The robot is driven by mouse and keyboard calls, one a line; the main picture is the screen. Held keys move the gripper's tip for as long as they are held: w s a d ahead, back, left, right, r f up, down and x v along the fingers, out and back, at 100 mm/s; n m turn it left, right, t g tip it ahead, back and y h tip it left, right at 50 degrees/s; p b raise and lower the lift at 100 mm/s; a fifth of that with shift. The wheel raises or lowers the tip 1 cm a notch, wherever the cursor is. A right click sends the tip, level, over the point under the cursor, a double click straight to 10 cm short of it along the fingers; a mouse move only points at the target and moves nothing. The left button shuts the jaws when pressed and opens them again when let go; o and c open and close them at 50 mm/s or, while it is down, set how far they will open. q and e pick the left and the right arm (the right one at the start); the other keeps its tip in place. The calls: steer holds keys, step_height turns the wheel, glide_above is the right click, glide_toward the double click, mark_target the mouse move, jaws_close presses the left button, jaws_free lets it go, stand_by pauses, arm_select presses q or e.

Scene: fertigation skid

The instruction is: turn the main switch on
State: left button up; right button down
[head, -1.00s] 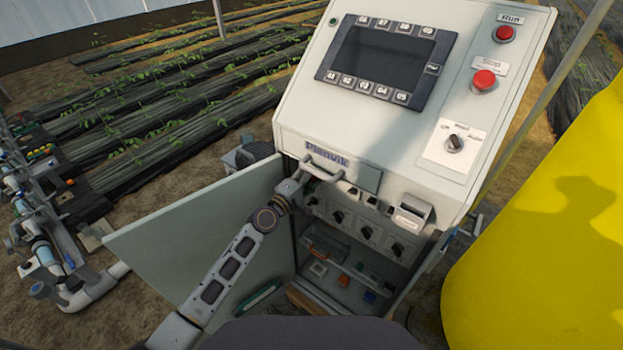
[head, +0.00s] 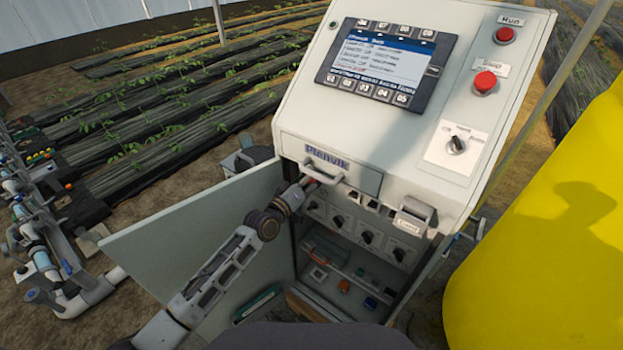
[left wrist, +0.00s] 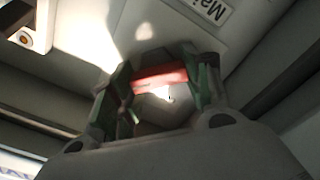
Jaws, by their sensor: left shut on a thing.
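The main switch (left wrist: 160,77) shows in the left wrist view as a red handle under a white label that starts "Mai" (left wrist: 210,10). My left gripper (left wrist: 166,88) is shut on the red handle, with one green-and-dark finger on each side. In the head view the left gripper (head: 307,183) reaches in just below the front handle of the cabinet (head: 420,110), at the upper left of the open compartment. The switch is mostly hidden there by the gripper. The display (head: 380,62) on the panel is lit with lines of text. My right gripper is not in view.
The open cabinet door (head: 190,240) stands left, behind my left arm. A row of dark knobs (head: 367,238) lies right of the gripper. Red buttons (head: 485,82) and a selector (head: 456,145) sit on the panel. A yellow tank (head: 545,230) stands right.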

arm_select(q)
steer(key=shift+f, duration=0.1)
stand_by(0.3)
steer(key=o, duration=1)
steer(key=shift+v, duration=6)
